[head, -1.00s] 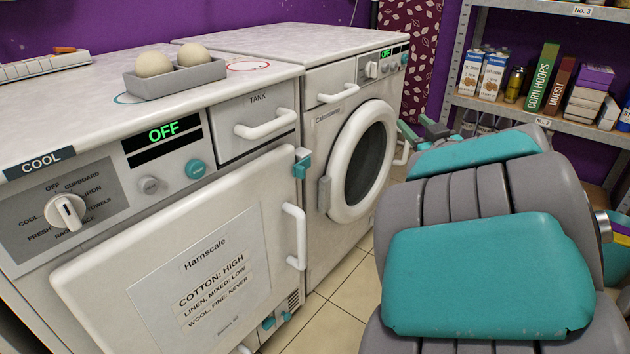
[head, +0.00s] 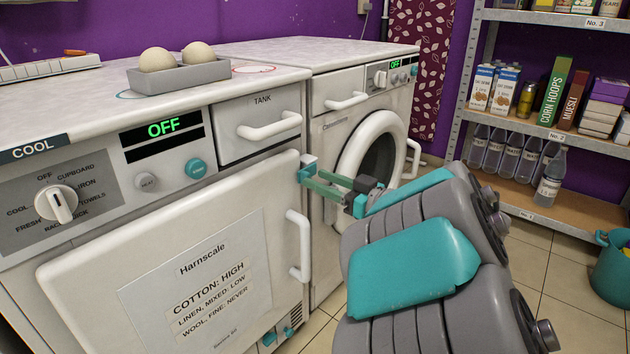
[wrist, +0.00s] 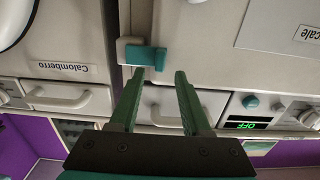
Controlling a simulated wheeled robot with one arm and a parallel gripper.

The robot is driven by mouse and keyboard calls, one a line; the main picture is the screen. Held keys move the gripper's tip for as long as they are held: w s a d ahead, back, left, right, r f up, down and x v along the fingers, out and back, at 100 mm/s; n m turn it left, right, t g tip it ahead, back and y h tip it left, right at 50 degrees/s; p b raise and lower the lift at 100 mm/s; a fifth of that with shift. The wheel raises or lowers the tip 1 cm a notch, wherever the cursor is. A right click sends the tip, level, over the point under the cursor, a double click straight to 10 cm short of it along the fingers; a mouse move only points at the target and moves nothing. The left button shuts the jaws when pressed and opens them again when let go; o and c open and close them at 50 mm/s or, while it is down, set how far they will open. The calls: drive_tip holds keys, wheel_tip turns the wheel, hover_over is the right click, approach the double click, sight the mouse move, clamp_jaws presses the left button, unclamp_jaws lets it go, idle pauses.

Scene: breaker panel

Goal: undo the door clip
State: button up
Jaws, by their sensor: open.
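The door clip (head: 307,164) is a small white and teal block at the upper right corner of the left machine's white door (head: 90,270). The door lies shut against its front. In the wrist view, which is upside down, the clip's teal part (wrist: 147,57) sits beside its pale base. My gripper (head: 314,180) has two green fingers, apart and empty, pointing at the clip. In the wrist view my gripper's fingertips (wrist: 159,72) are just short of the clip, the left one close to its teal part. I cannot tell whether they touch.
The door handle (head: 298,245) is below the clip, and the tank drawer handle (head: 270,126) is above left. The washing machine (head: 330,130) with its round door stands close on the right. A shelf rack (head: 500,118) stands at the back right. Tiled floor lies clear between.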

drive_tip(key=shift+x, duration=1.1)
clamp_jaws()
